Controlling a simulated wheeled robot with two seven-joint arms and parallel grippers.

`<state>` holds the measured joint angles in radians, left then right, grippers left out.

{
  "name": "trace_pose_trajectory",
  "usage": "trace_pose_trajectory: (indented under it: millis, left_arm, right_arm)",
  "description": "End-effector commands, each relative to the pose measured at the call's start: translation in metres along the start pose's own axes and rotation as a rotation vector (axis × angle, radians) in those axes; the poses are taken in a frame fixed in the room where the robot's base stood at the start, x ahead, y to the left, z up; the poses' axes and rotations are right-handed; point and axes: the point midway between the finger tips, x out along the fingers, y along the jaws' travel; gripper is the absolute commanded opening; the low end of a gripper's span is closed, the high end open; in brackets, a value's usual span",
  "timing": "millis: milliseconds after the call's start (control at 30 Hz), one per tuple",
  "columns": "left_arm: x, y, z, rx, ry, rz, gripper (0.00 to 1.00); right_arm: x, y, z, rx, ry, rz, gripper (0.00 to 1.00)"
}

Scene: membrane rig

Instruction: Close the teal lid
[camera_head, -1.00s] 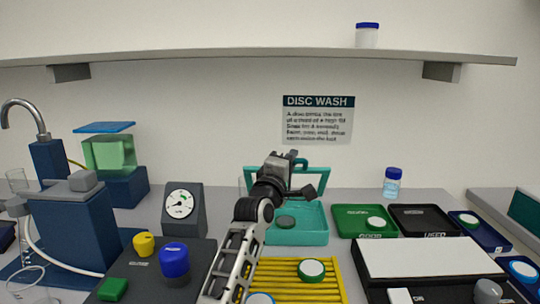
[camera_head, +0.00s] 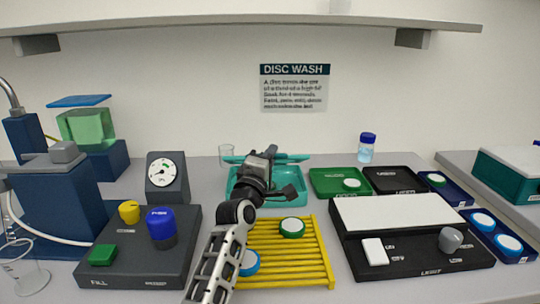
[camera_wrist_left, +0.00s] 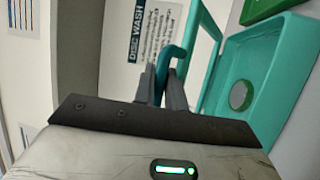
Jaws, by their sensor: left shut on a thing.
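The teal lid (camera_head: 296,158) is a frame at the back of the teal tray (camera_head: 298,198), raised and tilted above it, partly hidden by my arm. It also shows in the wrist view (camera_wrist_left: 208,22). My left gripper (camera_head: 268,154) reaches over the tray from the front. In the wrist view its fingers (camera_wrist_left: 165,85) are shut on the lid's teal hooked handle (camera_wrist_left: 172,54). A dark green disc (camera_wrist_left: 240,95) lies in the tray. My right gripper is not in view.
A green tray (camera_head: 325,182) and a black tray (camera_head: 395,180) stand right of the teal tray. A yellow rack (camera_head: 312,250) with discs lies in front. A shelf (camera_head: 240,30) hangs above.

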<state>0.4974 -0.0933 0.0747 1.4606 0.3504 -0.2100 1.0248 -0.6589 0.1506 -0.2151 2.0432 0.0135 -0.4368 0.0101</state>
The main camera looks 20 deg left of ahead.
Motion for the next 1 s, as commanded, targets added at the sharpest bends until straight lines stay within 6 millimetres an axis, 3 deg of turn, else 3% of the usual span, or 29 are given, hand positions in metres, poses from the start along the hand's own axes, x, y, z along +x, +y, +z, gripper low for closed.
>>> trace_pose_trajectory:
  millis: [167,200,600,767,1000]
  left_arm:
    - [0.0,-0.004,0.0,0.0,-0.002,-0.01,0.0]
    - [0.0,-0.004,0.0,0.0,-0.002,-0.011,0.21]
    - [-0.006,-0.003,-0.001,0.0,-0.001,-0.011,0.21]
    - [-0.03,0.001,-0.001,-0.001,0.0,-0.009,0.21]
    - [-0.09,0.002,0.0,0.001,-0.001,-0.007,0.21]
  right_arm:
    - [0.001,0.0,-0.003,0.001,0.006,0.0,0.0]
    - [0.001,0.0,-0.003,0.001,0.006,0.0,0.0]
    - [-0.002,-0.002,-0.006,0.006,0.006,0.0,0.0]
    - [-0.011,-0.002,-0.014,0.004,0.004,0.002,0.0]
    - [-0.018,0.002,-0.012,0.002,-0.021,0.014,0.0]
